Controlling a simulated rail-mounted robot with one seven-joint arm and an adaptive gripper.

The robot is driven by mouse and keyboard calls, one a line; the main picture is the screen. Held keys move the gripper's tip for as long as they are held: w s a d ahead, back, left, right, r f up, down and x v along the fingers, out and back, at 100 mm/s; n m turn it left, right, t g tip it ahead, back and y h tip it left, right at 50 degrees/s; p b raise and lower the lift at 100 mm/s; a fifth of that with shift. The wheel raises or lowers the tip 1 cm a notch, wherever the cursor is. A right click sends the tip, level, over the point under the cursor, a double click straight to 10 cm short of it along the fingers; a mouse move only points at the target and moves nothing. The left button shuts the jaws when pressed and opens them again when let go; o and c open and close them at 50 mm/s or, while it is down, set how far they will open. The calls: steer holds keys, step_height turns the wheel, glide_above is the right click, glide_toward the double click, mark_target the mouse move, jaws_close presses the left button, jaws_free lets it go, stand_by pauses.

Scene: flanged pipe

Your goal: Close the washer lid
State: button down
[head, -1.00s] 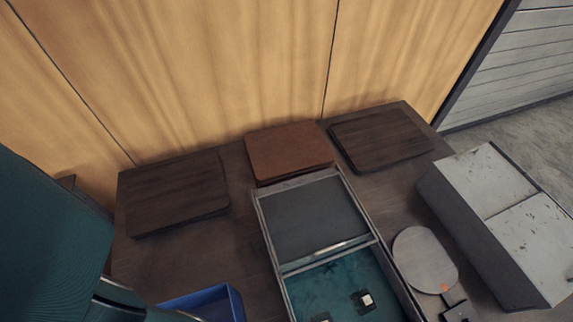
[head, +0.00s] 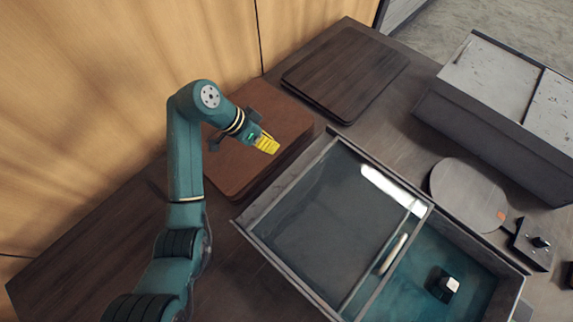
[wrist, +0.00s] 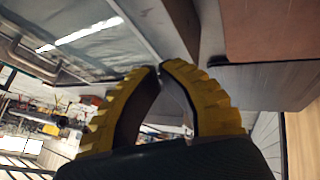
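The washer (head: 285,272) is a metal-framed box standing on the dark table. Its lid appears to be the dark glassy panel (head: 325,225) over the left part, with a pale bar handle (head: 393,253) near its right edge. The right part is uncovered and shows a teal interior (head: 415,285) with a small black-and-white piece (head: 445,286) in it. My gripper (head: 267,145) is above the brown board, up and left of the washer, touching nothing visible. In the wrist view its yellow fingertips (wrist: 160,70) meet with nothing between them. A glassy surface with a bright streak shows beyond them.
A brown board (head: 235,170) lies behind the washer and a dark board (head: 345,75) farther back. A round grey plate (head: 468,195) and a small black device (head: 532,245) lie to the right, by a large grey box (head: 500,110). A wooden wall stands behind.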

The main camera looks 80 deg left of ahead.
mark_target(294, 180)
steer(key=s+f+h+b, duration=0.1)
steer(key=s+f, duration=0.3)
steer(key=s, duration=0.1)
steer(key=w+d+f+b, duration=0.1)
steer(key=w+f, duration=0.1)
steer(key=w+d+f+b, duration=0.1)
steer(key=w+f+b, duration=0.1)
steer(key=w+f, duration=0.1)
steer(key=w+d+f+b, duration=0.1)
steer(key=w+d+f, duration=0.1)
steer(key=shift+w+f, duration=0.2)
steer(key=shift+w, duration=0.15)
steer(key=shift+w+d+n, duration=0.25)
steer(key=shift+d+n, duration=0.05)
steer(key=shift+d, duration=0.1)
steer(key=shift+r, duration=0.1)
